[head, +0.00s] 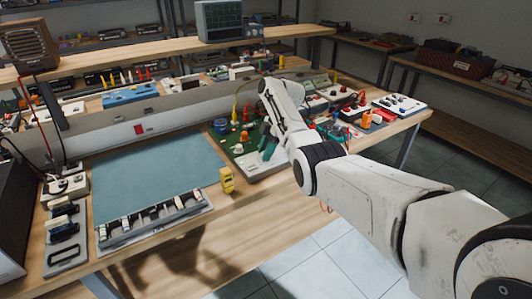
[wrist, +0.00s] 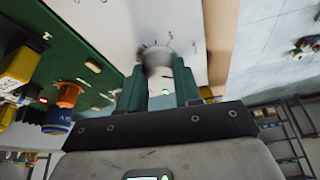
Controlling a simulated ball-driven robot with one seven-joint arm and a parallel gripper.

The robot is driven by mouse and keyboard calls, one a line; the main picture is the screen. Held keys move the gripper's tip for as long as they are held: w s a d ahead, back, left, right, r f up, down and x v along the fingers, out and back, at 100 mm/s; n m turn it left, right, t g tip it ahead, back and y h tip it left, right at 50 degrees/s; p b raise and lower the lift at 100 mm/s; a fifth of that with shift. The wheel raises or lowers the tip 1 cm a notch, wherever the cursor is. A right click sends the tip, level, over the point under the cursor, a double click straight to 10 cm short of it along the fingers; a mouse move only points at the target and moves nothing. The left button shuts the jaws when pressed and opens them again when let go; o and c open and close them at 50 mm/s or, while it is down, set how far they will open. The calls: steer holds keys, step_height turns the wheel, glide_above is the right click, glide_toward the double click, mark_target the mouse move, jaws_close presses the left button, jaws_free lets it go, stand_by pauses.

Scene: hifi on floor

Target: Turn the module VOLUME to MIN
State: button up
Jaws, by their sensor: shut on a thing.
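In the wrist view, a round grey knob (wrist: 156,56) stands on a pale panel (wrist: 110,22) with small dark marks around it. The teal fingers of my gripper (wrist: 160,78) are closed on the knob, one on each side. No VOLUME or MIN lettering can be read, and the knob's pointer cannot be made out. In the head view, my gripper (head: 266,152) reaches down over the front of the green board module (head: 232,141) on the bench. The arm and fingers hide the knob there.
A blue-and-orange cylindrical part (wrist: 62,108) and a yellow block (wrist: 17,68) stand on the green board. The teal mat (head: 150,175) is mostly clear. More modules (head: 350,112) stand behind the arm.

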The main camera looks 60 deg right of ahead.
stand_by(0.3)
steer(key=o, duration=1)
steer(key=shift+o, duration=0.2)
steer(key=v, duration=1)
steer(key=shift+d+r, duration=0.2)
steer(key=shift+r, duration=0.15)
